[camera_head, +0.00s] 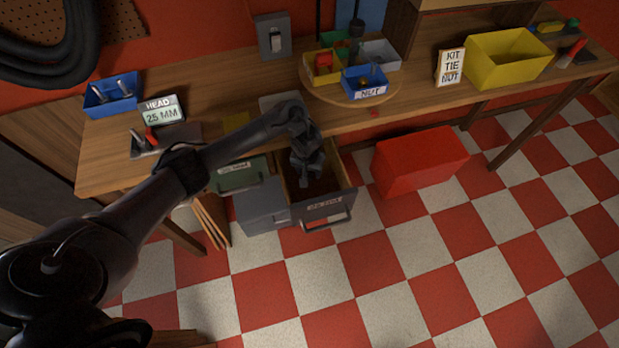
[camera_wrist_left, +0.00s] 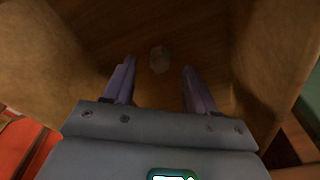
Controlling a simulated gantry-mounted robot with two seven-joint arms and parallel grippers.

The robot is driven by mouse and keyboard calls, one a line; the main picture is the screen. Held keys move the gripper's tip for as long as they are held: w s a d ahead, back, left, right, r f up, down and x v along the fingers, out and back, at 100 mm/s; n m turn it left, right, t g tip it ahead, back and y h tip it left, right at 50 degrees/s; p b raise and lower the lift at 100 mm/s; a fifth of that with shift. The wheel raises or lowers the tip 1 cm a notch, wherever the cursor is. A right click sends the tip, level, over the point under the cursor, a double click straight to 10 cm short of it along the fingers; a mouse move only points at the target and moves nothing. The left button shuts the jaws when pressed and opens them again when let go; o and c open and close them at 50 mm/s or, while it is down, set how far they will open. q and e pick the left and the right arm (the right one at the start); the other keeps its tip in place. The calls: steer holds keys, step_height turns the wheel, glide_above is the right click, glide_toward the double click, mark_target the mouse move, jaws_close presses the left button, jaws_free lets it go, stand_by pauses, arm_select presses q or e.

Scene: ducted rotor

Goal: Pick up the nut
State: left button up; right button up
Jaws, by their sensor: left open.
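The nut (camera_wrist_left: 159,59) is a small pale, roughly hexagonal piece lying on the brown floor of the open drawer in the left wrist view. My left gripper (camera_wrist_left: 155,85) is open and empty, its two fingers spread on either side of the line to the nut, which lies a little beyond the fingertips. In the head view my left gripper (camera_head: 306,180) points down into the open drawer (camera_head: 328,207), and the nut is hidden there. My right gripper is not in view.
Drawer walls (camera_wrist_left: 270,50) rise close on both sides of the gripper. The workbench (camera_head: 215,88) stands behind, with a turntable of bins, a blue bin (camera_head: 366,83) labelled NUT and a yellow bin (camera_head: 507,58). A red box (camera_head: 420,162) stands right of the drawer.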

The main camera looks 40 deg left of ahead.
mark_target(309, 176)
arm_select(q)
steer(key=shift+w+f+b, duration=0.15)
steer(key=shift+f+b, duration=0.2)
steer(key=shift+f, duration=0.9)
steer(key=shift+c, duration=0.2)
jaws_close()
